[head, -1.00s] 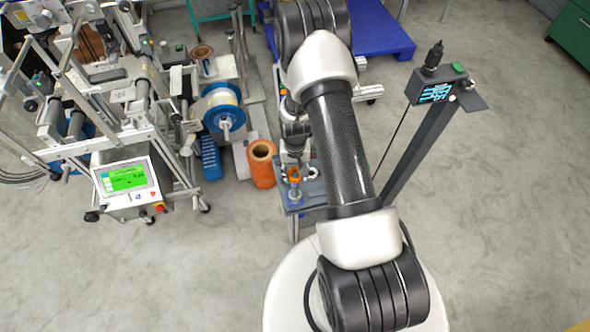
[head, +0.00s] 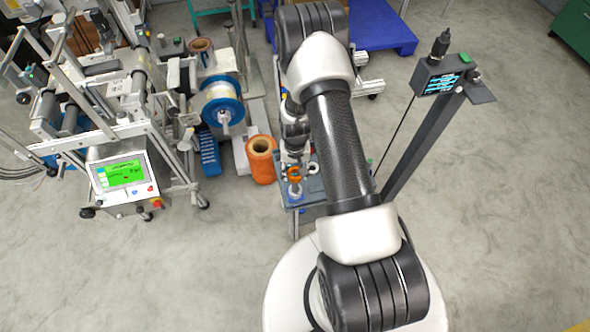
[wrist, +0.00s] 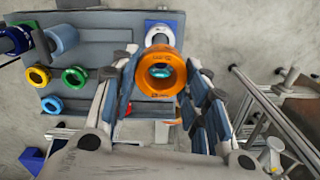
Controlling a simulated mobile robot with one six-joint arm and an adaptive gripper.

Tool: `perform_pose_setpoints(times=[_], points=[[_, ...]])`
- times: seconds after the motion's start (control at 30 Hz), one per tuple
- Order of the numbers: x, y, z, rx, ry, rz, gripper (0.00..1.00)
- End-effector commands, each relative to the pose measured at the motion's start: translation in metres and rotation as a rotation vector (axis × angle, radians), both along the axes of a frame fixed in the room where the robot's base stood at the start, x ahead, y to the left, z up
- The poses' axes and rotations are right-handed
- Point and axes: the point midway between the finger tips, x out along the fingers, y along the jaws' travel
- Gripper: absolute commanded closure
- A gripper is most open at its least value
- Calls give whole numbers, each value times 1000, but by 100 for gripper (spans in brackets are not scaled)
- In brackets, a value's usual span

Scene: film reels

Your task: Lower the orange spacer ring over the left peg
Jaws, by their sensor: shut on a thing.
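My gripper (wrist: 160,90) is shut on the orange spacer ring (wrist: 160,72), its blue-grey fingers on both sides of it. The ring's hole faces the wrist camera, with something teal showing through it. The ring also shows in the head view (head: 294,173), over the small work table (head: 313,190). In the wrist view a blue cylinder (wrist: 62,39) stands at the upper left, and a white and blue round part (wrist: 160,33) sits just behind the ring. I cannot tell which is the left peg, nor whether the ring is around a peg.
Several other rings lie on the grey board: yellow (wrist: 38,76), green (wrist: 75,77), cyan (wrist: 52,105). A large orange roll (head: 262,160) stands left of the table. A machine with a green screen (head: 125,173) is further left. A post with a display (head: 440,83) stands right.

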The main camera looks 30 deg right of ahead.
Motion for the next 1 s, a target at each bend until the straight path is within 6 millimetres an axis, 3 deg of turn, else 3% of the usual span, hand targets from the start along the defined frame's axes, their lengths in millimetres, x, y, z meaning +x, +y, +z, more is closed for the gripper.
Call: perform_pose_setpoints(times=[1.0], points=[[0, 0, -14, 0, 0, 0, 84]])
